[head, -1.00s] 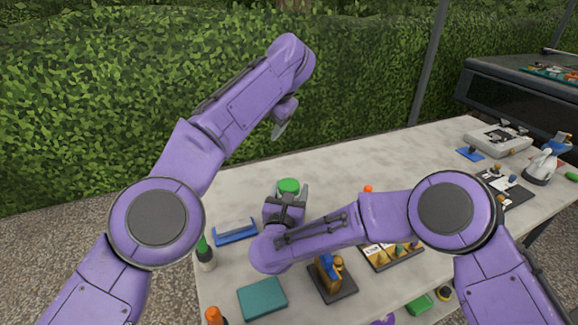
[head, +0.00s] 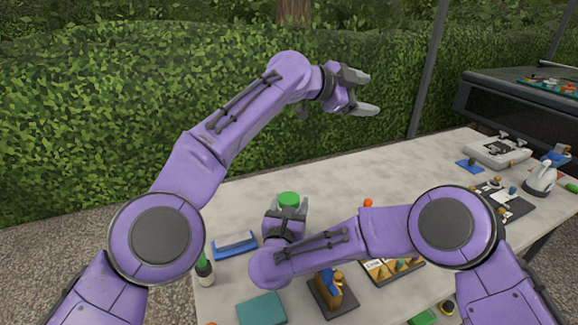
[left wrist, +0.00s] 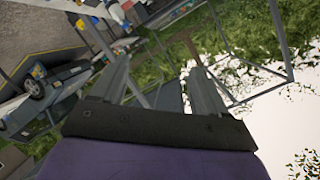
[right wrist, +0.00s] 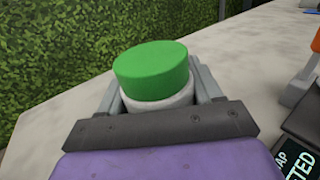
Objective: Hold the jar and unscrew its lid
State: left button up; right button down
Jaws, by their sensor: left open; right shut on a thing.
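The jar is white with a green lid (head: 288,199). In the right wrist view the green lid (right wrist: 152,68) sits on top of the pale jar body (right wrist: 158,102). My right gripper (head: 289,208) is shut around the jar body below the lid, and the lid stands clear above the fingers. The jar looks upright; its base is hidden. My left gripper (head: 362,92) is open and empty, raised high above the table in front of the hedge. In the left wrist view nothing is between its fingers (left wrist: 155,75).
The table (head: 370,165) is bare behind the jar. A white spray-like item (head: 541,178) stands at right.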

pick_arm(q)
jog(key=s+a+f+m+g+y, duration=0.35)
jog(key=f+m, duration=0.25)
jog(key=f, duration=0.2)
jog(key=m+g+y, duration=0.3)
jog(key=m+y, duration=0.6)
jog(key=y, duration=0.1)
send_over(289, 198)
notch_tip(289, 198, down, 6)
jog(key=shift+a, duration=0.1)
notch_tip(289, 198, down, 8)
jog(key=shift+r, duration=0.1)
jog(key=c, duration=1.1)
jog(key=shift+n, duration=0.3)
jog(key=shift+c, duration=0.2)
jog(key=n, duration=0.6)
